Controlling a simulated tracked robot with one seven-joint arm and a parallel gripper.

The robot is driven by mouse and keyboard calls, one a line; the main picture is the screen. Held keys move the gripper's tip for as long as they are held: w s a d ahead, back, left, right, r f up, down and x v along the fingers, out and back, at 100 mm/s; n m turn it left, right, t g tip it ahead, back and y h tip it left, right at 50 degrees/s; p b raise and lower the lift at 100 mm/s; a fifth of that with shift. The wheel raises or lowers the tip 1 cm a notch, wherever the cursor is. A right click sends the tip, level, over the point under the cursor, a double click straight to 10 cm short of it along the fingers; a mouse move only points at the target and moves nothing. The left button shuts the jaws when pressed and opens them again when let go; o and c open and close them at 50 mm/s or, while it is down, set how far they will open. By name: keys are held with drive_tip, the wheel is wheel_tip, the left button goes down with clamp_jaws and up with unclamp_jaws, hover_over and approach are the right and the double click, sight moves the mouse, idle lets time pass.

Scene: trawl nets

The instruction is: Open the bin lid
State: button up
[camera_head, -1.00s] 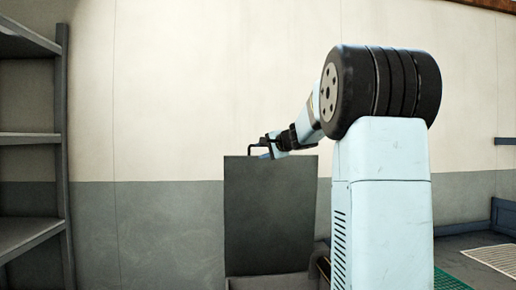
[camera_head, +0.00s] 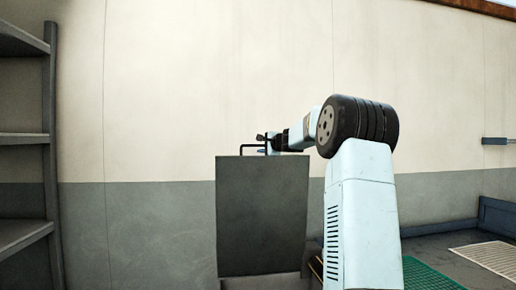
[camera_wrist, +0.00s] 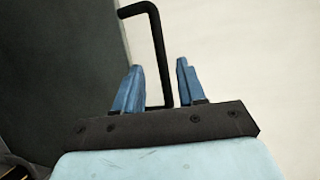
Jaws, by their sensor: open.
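The bin lid (camera_head: 262,215) is a dark grey panel standing upright above the bin's rim (camera_head: 265,283) in the head view. A thin black bent handle (camera_head: 254,147) sticks up at its top edge. My gripper (camera_head: 266,139) is at the handle, reaching in from the right. In the wrist view, my gripper (camera_wrist: 160,68) is open, with its two blue fingers apart. The lid (camera_wrist: 55,60) fills the left of that view.
A grey shelf rack (camera_head: 50,150) stands at the far left. A plain wall (camera_head: 180,90) is behind the bin. A green mesh mat (camera_head: 430,275) and a pale grid (camera_head: 490,258) lie at the lower right.

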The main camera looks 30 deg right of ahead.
sight(257, 146)
drive_tip(key=shift+w+a+f, duration=0.15)
drive_tip(key=shift+w, duration=1.1)
drive_tip(key=shift+w+a+f, duration=0.1)
drive_tip(key=shift+w+f, duration=0.05)
drive_tip(key=shift+w, duration=1.05)
clamp_jaws()
